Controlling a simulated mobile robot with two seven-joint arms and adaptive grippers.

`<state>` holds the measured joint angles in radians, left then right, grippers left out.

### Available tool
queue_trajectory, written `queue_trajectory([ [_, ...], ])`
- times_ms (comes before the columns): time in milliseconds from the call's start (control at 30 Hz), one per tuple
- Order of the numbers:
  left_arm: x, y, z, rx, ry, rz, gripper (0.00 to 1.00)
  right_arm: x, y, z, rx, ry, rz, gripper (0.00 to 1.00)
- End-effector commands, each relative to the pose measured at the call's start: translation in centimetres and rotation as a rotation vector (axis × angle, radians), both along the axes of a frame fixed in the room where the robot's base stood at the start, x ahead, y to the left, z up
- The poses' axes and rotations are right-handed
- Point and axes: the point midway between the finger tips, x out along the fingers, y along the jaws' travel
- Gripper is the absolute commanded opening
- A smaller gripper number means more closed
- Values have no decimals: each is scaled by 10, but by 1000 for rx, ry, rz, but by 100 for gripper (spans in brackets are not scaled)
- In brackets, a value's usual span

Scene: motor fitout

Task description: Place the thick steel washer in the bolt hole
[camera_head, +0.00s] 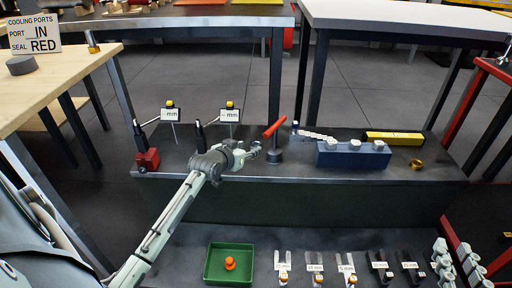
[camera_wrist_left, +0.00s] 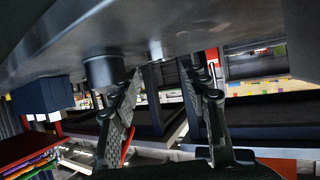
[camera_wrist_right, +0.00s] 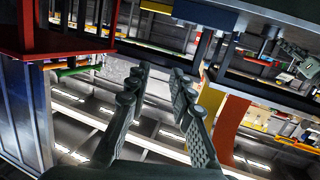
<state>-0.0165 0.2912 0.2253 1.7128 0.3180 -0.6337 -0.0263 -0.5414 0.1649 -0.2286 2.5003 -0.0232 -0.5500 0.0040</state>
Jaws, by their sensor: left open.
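I cannot pick out a thick steel washer or a bolt hole with certainty. My left gripper (camera_head: 252,151) is over the dark bench (camera_head: 230,172), just left of a short dark post with a red handle (camera_head: 275,127). In the left wrist view its fingers (camera_wrist_left: 163,82) stand apart with nothing between them; the dark post (camera_wrist_left: 103,70) is beside one finger. A blue block (camera_head: 350,157) with several pale pieces on top stands to the right. My right gripper (camera_wrist_right: 160,72) shows only in its wrist view, fingers apart and empty, away from the bench items.
Two gauges (camera_head: 229,114) marked "mm" stand at the bench's left. A yellow block (camera_head: 394,138) and a brass ring (camera_head: 416,164) are at its right. A green tray (camera_head: 211,277) and labelled pieces are below. A grey disc (camera_head: 21,65) lies on the wooden table.

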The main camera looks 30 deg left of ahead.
Motion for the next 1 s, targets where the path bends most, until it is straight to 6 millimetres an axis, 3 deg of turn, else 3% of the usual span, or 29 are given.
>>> queue_trajectory([
  [500,43,8,-24,0,1,-1,45,-5,30,68,147,-304,61,22],
  [767,45,8,-24,1,1,-2,45,-6,31,72,155,-321,64,22],
  [1000,45,8,-24,1,1,-2,19,-6,31,72,155,-320,64,22],
])
